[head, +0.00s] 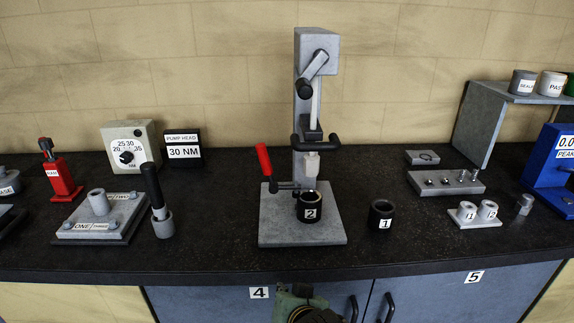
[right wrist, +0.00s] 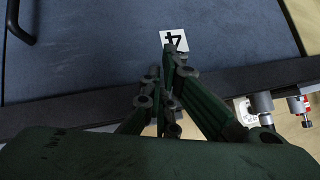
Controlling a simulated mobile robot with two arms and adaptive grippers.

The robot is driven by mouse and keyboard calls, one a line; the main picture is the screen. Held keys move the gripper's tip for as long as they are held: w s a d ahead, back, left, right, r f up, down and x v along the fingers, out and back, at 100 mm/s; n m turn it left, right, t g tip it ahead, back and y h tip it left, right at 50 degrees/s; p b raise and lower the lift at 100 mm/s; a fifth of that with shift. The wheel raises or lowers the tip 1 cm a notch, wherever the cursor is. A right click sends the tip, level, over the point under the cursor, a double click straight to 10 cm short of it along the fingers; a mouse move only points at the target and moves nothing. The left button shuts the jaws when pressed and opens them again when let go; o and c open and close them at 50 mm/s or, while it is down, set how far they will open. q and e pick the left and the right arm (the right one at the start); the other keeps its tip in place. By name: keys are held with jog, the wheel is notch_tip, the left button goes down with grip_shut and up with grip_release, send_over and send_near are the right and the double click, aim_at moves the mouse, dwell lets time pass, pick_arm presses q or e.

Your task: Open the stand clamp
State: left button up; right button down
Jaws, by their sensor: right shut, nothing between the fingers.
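The stand (head: 318,100) is a grey press with a tall column on a grey base plate (head: 300,230), mid-bench in the head view. The stand clamp's red handle (head: 264,160) stands up, leaning slightly left, at the left of the base. Its dark bar (head: 285,186) runs right towards a black cup labelled 2 (head: 311,210); whether it touches the cup is unclear. My right gripper (right wrist: 164,75) is shut and empty in front of the blue cabinet's label 4 (right wrist: 174,40). Green parts of my right arm show below the bench edge in the head view. My left gripper is not in view.
A black cup labelled 1 (head: 381,214) stands right of the base. A black-handled tool (head: 155,195) and a plate with a cylinder (head: 98,215) stand left. A red block (head: 61,178) is further left. The bench front edge (head: 200,275) lies between my right gripper and the stand.

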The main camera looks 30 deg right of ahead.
jog(key=w+d+r+m+t+h, duration=0.2)
jog(key=r+m, duration=0.2)
jog(key=r, duration=0.4)
jog(key=w+d+r+m+t+h, duration=0.2)
jog(key=r+m, duration=0.3)
jog(key=r, duration=0.3)
jog(key=w+d+r+m+t+h, duration=0.2)
jog(key=r+m, duration=0.3)
jog(key=r, duration=0.3)
jog(key=shift+w+d, duration=0.9)
jog(key=shift+r, duration=0.1)
jog(key=p+x, duration=0.3)
jog(key=x, duration=0.7)
jog(key=shift+w, duration=0.1)
